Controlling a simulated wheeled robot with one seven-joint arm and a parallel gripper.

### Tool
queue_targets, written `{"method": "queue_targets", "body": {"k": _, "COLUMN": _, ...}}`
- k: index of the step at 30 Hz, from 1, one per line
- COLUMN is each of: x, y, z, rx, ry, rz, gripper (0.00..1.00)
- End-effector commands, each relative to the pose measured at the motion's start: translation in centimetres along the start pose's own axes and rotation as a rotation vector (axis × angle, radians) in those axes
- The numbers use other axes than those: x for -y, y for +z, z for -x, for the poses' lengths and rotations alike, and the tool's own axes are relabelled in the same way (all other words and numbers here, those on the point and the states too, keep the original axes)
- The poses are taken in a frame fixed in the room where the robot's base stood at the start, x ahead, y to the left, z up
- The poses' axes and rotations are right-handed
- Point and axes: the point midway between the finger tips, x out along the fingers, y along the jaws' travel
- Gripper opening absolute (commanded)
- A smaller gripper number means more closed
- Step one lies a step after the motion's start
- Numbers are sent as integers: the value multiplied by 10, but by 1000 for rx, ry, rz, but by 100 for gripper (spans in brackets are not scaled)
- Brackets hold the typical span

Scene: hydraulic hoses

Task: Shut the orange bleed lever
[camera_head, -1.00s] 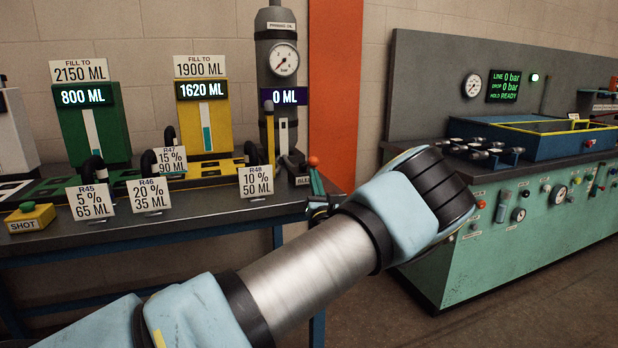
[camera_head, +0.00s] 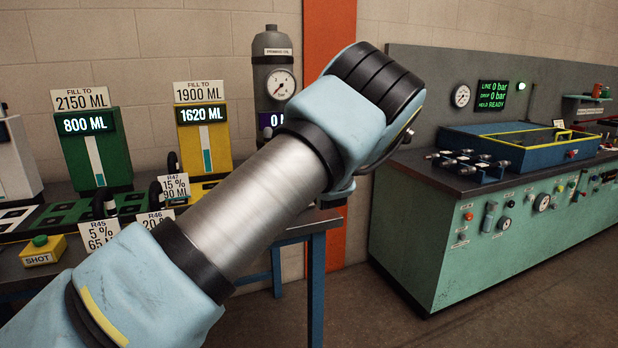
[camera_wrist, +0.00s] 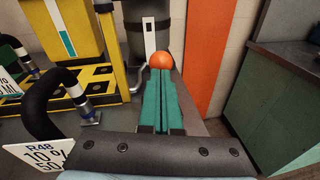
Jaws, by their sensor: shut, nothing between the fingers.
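The bleed lever's orange ball knob (camera_wrist: 161,60) shows in the wrist view, just beyond the tips of my gripper (camera_wrist: 158,74). My gripper's two teal fingers lie together, shut and empty. The fingertips are close to the knob or touching it; I cannot tell which. In the head view my arm hides the lever and the gripper's fingers. The grey priming oil cylinder (camera_head: 272,62) with its gauge stands behind my wrist.
Green (camera_head: 97,150) and yellow (camera_head: 203,142) filling units stand on the dark bench at left. A black hose with an R48 tag (camera_wrist: 40,152) is close at left in the wrist view. An orange post (camera_wrist: 208,50) rises behind. A green test console (camera_head: 470,225) stands right.

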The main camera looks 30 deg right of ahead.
Motion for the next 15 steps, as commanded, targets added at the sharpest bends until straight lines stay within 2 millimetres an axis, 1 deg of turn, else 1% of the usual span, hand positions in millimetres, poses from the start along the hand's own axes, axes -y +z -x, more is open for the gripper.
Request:
{"method": "queue_targets", "body": {"k": 1, "x": -2, "y": 7, "z": -4, "rx": -32, "ry": -4, "rz": 15, "gripper": 0}}
{"method": "queue_targets", "body": {"k": 5, "x": -4, "y": 11, "z": -12, "rx": -109, "ry": -16, "rz": 22, "gripper": 0}}
{"method": "queue_targets", "body": {"k": 15, "x": -6, "y": 17, "z": -23, "rx": -103, "ry": -14, "rz": 18, "gripper": 0}}
